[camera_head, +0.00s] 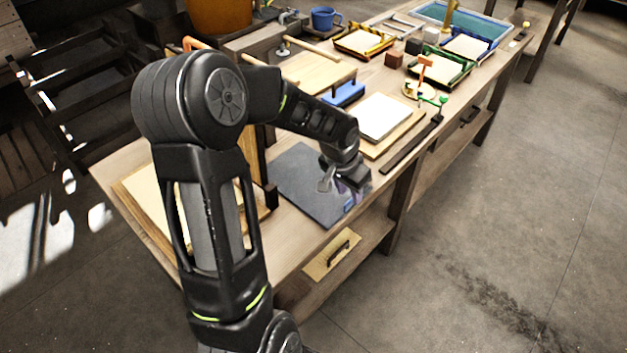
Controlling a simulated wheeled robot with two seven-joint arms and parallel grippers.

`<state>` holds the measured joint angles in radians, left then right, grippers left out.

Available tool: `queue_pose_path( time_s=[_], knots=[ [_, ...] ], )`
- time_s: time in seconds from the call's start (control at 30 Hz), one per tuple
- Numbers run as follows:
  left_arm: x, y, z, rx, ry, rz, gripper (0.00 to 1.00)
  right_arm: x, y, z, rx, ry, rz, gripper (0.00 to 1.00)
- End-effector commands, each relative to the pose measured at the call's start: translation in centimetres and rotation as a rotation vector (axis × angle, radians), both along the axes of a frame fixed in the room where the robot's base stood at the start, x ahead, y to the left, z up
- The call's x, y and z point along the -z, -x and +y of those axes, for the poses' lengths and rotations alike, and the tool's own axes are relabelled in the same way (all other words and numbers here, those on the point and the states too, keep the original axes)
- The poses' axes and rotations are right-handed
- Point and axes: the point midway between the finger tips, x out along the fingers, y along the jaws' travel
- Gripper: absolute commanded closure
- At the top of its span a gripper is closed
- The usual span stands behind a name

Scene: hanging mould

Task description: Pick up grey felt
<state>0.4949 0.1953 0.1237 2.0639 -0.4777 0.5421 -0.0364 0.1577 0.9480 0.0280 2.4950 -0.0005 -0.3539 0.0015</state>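A flat dark grey sheet (305,180), the only thing here that looks like the grey felt, lies on the near part of the wooden bench. Its surface looks slightly shiny. My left gripper (341,186) is over the right edge of this sheet, pointing down. The gripper is small and partly hidden by its own wrist, so I cannot tell how far its fingers are apart or whether they touch the sheet. Nothing is clearly seen held in it. My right gripper is not in view.
A white stack (382,116) on a wooden board lies just beyond the sheet, with a dark bar (411,146) beside it. A blue block (344,93), framed trays (439,70) and a blue mug (325,18) stand farther back. My arm hides part of a wooden frame at left.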

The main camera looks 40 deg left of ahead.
Motion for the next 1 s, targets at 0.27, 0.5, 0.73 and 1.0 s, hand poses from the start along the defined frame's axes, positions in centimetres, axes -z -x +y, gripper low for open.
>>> queue_pose_path(
  time_s=[0.27, 0.5, 0.73, 1.0],
  knots=[
    [3.6, -1.0, 0.0, 0.000, 0.002, 0.003, 0.67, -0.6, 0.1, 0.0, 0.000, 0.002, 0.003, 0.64],
    [3.9, -1.2, 0.1, -0.002, 0.001, 0.000, 0.67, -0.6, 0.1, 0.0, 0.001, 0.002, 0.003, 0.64],
    [3.9, -1.2, 0.0, -0.001, 0.001, 0.000, 0.67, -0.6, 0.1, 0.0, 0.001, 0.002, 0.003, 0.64],
    [3.9, -1.2, 0.0, -0.001, 0.001, 0.000, 0.75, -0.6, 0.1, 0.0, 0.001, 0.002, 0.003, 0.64]
  ],
)
